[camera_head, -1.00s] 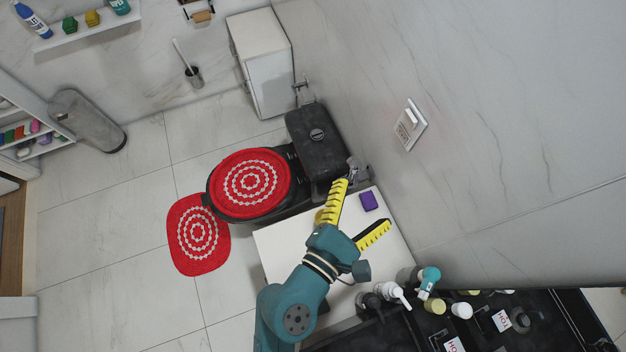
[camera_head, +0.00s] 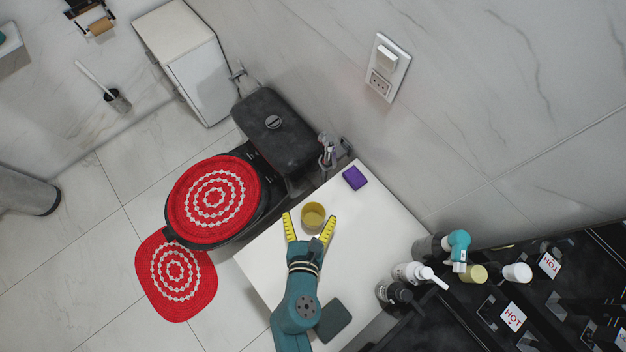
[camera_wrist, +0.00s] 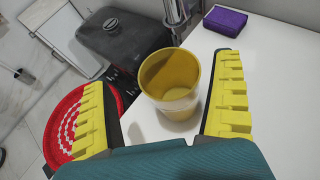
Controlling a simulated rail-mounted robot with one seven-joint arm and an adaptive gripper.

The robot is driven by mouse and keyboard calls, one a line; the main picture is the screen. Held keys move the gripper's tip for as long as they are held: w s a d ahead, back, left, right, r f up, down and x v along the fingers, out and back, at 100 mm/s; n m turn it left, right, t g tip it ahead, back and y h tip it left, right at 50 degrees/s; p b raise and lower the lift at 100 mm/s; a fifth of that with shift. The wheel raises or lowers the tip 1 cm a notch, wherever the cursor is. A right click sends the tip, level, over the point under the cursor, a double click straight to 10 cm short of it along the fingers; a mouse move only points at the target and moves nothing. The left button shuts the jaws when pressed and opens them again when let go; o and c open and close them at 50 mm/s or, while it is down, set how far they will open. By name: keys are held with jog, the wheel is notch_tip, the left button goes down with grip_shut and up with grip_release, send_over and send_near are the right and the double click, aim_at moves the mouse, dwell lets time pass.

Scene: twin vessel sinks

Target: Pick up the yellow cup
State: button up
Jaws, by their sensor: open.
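The yellow cup (camera_head: 313,215) stands upright on the white countertop (camera_head: 375,215), near its edge on the toilet side. In the wrist view the cup (camera_wrist: 170,82) is open at the top and looks empty. My gripper (camera_head: 308,224) is open, with its yellow ridged fingers spread. The cup sits between the fingertips or just beyond them; no contact shows. In the wrist view my gripper (camera_wrist: 160,100) has one finger on each side of the cup, with a wider gap on the left than on the right.
A purple block (camera_head: 355,178) lies on the counter beyond the cup. The black toilet (camera_head: 275,135) with a red round cover (camera_head: 213,198) stands at left. Bottles and dispensers (camera_head: 415,272) stand at right near the dark sink counter. The counter around the cup is clear.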

aim_at(314, 206)
jog(key=w+f+b, duration=0.1)
jog(key=w, duration=0.1)
jog(key=w+d+f, duration=0.1)
jog(key=f, duration=0.1)
jog(key=shift+w+d+f+b, duration=0.1)
jog(key=shift+w+f+b, duration=0.05)
jog(key=shift+w+b, duration=0.25)
jog(key=shift+w+f, duration=0.1)
jog(key=shift+w, duration=0.25)
jog(key=shift+s, duration=0.1)
jog(key=c, duration=1.5)
